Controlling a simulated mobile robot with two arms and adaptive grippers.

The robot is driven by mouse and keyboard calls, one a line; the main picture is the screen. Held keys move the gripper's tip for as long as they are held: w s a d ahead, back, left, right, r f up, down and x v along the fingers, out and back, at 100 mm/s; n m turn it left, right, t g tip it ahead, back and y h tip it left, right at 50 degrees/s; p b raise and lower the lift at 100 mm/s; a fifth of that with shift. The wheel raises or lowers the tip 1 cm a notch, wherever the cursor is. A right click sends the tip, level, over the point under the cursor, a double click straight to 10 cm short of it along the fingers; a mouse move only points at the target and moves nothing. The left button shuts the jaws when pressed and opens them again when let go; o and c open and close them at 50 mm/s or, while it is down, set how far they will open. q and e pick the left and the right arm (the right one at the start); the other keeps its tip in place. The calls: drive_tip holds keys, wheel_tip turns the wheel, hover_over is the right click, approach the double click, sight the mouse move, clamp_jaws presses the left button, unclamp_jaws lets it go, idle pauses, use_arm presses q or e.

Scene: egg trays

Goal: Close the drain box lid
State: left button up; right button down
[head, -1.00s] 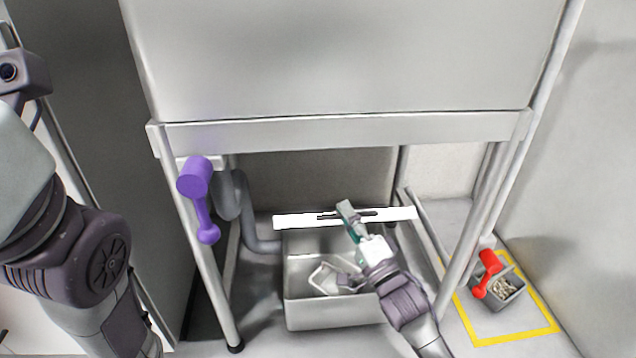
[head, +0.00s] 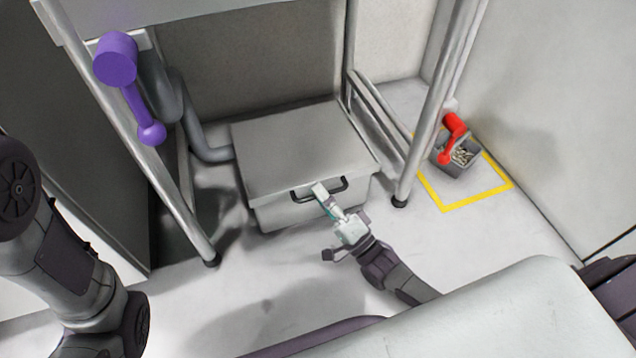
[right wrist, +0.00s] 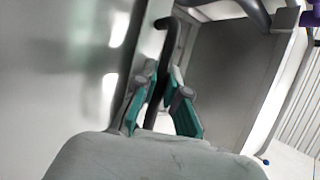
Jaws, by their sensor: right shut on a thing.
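The drain box (head: 275,217) stands on the floor under the sink frame. Its flat grey lid (head: 295,150) lies over the top, and the inside is hidden. A black handle (head: 300,197) runs along the lid's front edge. My right gripper (head: 322,194) is at the middle of that front edge, shut on the handle. In the right wrist view the black handle (right wrist: 168,50) passes between the teal finger pads of my right gripper (right wrist: 158,110). My left arm shows at the left of the head view, but its gripper is out of view.
A purple lever (head: 128,90) hangs at the left frame leg (head: 170,185), beside a grey drain pipe (head: 195,130). At right, a small grey bin (head: 452,165) with a red-handled thing (head: 453,135) stands inside a yellow floor outline (head: 478,198). Floor in front is clear.

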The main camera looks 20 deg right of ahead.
drive_tip(key=shift+f+b, duration=0.3)
drive_tip(key=shift+f, duration=0.45)
drive_tip(key=c, duration=1.5)
unclamp_jaws()
drive_tip(key=shift+a+f, duration=0.1)
drive_tip(key=v, duration=0.7)
drive_tip(key=shift+s+f, duration=0.15)
drive_tip(key=shift+s, duration=0.1)
